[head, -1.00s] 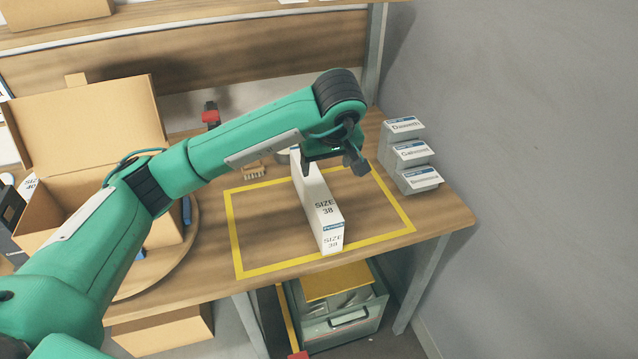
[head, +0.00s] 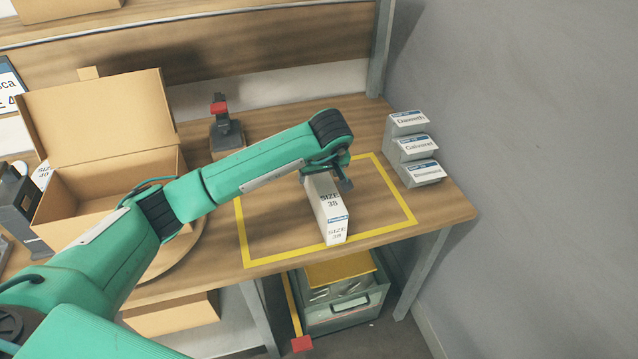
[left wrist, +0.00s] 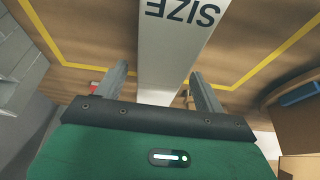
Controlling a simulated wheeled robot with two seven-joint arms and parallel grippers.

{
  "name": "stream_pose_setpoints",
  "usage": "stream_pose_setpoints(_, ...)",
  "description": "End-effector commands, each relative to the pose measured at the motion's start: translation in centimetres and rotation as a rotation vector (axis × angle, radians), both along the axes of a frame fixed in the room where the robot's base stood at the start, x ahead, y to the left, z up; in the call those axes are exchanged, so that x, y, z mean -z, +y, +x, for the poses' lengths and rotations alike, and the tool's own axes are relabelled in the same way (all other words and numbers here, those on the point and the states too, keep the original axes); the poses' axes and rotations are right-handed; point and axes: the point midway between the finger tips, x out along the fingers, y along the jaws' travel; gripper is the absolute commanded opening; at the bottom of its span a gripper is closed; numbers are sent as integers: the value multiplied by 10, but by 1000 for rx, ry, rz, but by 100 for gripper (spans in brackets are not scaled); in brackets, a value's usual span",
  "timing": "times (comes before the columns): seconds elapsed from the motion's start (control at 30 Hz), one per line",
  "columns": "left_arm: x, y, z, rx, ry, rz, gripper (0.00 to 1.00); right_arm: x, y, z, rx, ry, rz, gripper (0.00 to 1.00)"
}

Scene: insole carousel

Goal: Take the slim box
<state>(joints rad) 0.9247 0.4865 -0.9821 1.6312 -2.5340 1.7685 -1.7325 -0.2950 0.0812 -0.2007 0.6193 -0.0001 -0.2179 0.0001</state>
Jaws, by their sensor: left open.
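The slim box (head: 330,212) is white and long, marked SIZE 38, and stands on the table inside the yellow taped rectangle. My left gripper (head: 328,176) is over its far end, open. In the left wrist view the box (left wrist: 172,45) runs between the two fingers of my left gripper (left wrist: 165,80), with one finger on each side and gaps showing on both sides. The far end of the box is partly hidden by the gripper in the head view. My right gripper is not in view.
A large open cardboard box (head: 100,105) stands on a round turntable (head: 185,250) at the left. A grey stepped holder with name labels (head: 427,172) stands at the right table edge. A dark device with a red top (head: 222,128) stands behind my arm. A grey bin (head: 345,312) is below the table.

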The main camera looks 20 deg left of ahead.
Motion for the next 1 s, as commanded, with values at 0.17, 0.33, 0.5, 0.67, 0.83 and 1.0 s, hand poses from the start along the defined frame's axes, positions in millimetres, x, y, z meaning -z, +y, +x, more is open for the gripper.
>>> stream_pose_setpoints(0.17,14,3,5,0,0,0,71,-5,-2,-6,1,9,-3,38)
stream_pose_setpoints(0.33,16,3,5,2,-2,-1,71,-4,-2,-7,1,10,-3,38)
stream_pose_setpoints(0.5,16,3,5,0,-1,0,49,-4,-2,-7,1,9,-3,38)
stream_pose_setpoints(0.67,16,3,5,0,-1,0,19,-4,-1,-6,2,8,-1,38)
stream_pose_setpoints(0.83,15,3,5,1,-2,-1,19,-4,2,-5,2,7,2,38)
stream_pose_setpoints(1.0,12,3,6,1,-2,-1,19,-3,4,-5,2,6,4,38)
